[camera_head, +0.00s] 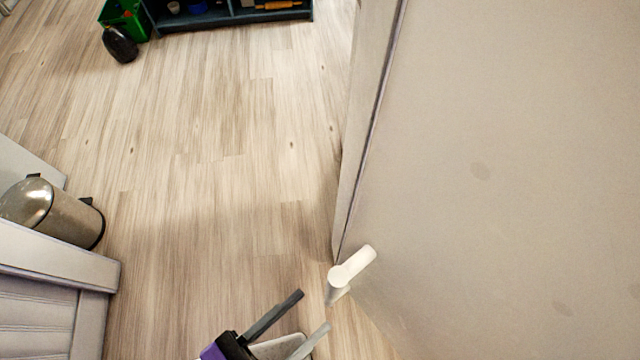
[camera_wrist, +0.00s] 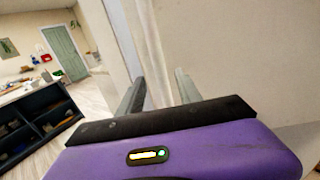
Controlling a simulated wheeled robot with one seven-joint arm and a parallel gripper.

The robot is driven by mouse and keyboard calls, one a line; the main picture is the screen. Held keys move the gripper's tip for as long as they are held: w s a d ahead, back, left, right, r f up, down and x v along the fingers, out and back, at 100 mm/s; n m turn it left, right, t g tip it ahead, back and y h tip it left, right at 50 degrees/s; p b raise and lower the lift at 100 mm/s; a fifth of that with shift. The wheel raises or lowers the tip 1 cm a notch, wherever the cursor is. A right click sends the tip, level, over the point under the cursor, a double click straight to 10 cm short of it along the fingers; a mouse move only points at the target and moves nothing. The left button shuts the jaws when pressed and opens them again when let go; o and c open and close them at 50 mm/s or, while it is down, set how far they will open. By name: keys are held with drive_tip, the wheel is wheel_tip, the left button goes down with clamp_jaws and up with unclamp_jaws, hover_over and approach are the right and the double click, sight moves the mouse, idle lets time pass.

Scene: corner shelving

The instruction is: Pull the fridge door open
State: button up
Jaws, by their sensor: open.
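The fridge (camera_head: 500,180) is a large pale beige body filling the right of the head view. Its dark door seam (camera_head: 375,120) runs down the left side, and I see no gap there. A white handle (camera_head: 352,266) sticks out near the lower left of the fridge. My gripper (camera_head: 314,310) is open, just below and left of the handle in the head view. In the wrist view, the gripper (camera_wrist: 158,85) points at a pale upright surface (camera_wrist: 163,45) seen between its fingers. I cannot tell whether that is the handle, or whether the fingers touch it.
A metal bin (camera_head: 55,212) and a pale panelled cabinet (camera_head: 50,300) stand at the left. A dark shelf unit (camera_head: 230,16), a green crate (camera_head: 125,15) and a black bottle-like object (camera_head: 120,44) are at the far end. The wooden floor (camera_head: 220,150) between is clear.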

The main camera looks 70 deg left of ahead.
drive_tip(key=shift+s+d, duration=0.35)
drive_tip(key=shift+s, duration=0.3)
